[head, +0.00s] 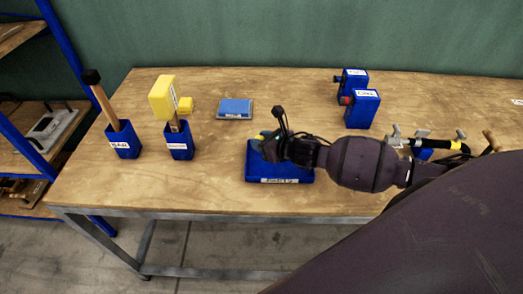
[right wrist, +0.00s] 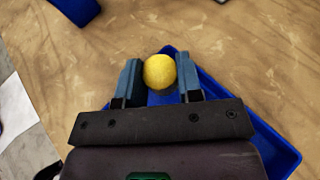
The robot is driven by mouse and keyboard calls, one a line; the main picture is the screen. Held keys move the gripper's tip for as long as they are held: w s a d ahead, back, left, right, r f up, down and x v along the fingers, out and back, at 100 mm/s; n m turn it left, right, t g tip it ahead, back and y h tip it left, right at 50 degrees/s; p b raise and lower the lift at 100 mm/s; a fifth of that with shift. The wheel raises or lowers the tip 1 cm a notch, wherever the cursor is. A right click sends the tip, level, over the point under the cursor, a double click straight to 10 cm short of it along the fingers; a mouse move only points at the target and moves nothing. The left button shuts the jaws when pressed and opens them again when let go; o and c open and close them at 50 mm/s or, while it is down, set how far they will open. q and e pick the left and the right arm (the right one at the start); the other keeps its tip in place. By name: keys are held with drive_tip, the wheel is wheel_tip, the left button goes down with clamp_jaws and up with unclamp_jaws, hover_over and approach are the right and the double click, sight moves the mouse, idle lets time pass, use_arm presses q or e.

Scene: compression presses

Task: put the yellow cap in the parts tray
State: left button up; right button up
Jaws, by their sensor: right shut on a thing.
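The yellow cap (right wrist: 159,71), round and smooth, sits between the two fingers of my right gripper (right wrist: 159,78) in the right wrist view. The gripper is shut on it. In the head view the right gripper (head: 260,141) is at the far left corner of the blue parts tray (head: 252,173), and only a sliver of yellow shows there. The tray also shows in the right wrist view (right wrist: 284,151), under and behind the fingers. The cap overlaps the tray's corner in that view; its height above the tray cannot be told. My left gripper is not in view.
Left of the tray stand two blue holders (head: 123,143) (head: 180,144) with mallets, one yellow-headed. Blue boxes (head: 362,110) stand at back right. The table between the holders and tray is clear.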

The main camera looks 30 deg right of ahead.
drive_tip(key=shift+f+b, duration=0.3)
drive_tip(key=shift+f, duration=1.75)
drive_tip(key=shift+f, duration=0.1)
drive_tip(key=o, duration=0.6)
drive_tip(key=v, duration=1.2)
drive_tip(key=shift+a+p, duration=0.1)
drive_tip(key=shift+p, duration=0.3)
